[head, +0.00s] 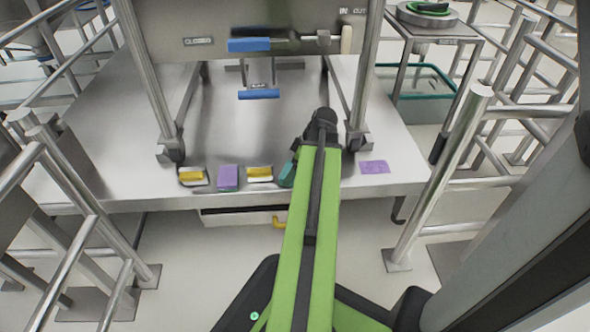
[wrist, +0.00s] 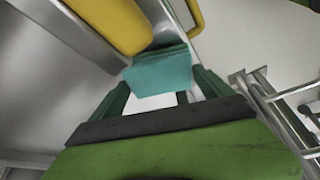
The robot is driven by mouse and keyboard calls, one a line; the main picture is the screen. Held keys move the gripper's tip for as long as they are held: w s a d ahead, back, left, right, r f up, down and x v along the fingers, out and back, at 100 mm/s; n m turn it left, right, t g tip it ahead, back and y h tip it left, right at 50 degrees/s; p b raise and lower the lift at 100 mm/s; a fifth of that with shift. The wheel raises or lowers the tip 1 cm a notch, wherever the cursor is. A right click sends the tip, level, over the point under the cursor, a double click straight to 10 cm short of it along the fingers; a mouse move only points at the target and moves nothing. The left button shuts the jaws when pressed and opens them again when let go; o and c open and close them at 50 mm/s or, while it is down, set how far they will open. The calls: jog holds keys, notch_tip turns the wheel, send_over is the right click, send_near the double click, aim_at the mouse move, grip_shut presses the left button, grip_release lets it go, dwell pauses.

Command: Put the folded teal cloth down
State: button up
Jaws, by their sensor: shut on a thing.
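The folded teal cloth (wrist: 160,72) is between the two dark green fingers of my gripper (wrist: 162,88) in the wrist view. My gripper is shut on it. In the head view the teal cloth (head: 287,174) shows beside the end of my green arm, at the front edge of the steel table (head: 265,130). My arm hides part of the cloth and most of the gripper there. I cannot tell whether the cloth touches the table.
Left of the cloth on the front edge lie a yellow-topped item (head: 260,173), a purple and teal block (head: 228,176) and another yellow-topped item (head: 192,175). A purple cloth (head: 374,167) lies to the right. Steel railings (head: 440,180) stand at both sides.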

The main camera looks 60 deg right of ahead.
jog(key=shift+f+b, duration=0.25)
jog(key=shift+b, duration=0.05)
jog(key=o, duration=0.9)
jog(key=shift+r, duration=0.15)
jog(key=shift+r+p, duration=0.3)
jog(key=shift+p, duration=0.15)
jog(key=p+v, duration=1)
jog(key=v, duration=0.1)
jog(key=shift+s+r+p, duration=0.25)
jog(key=shift+r+p, duration=0.05)
jog(key=shift+p, duration=0.1)
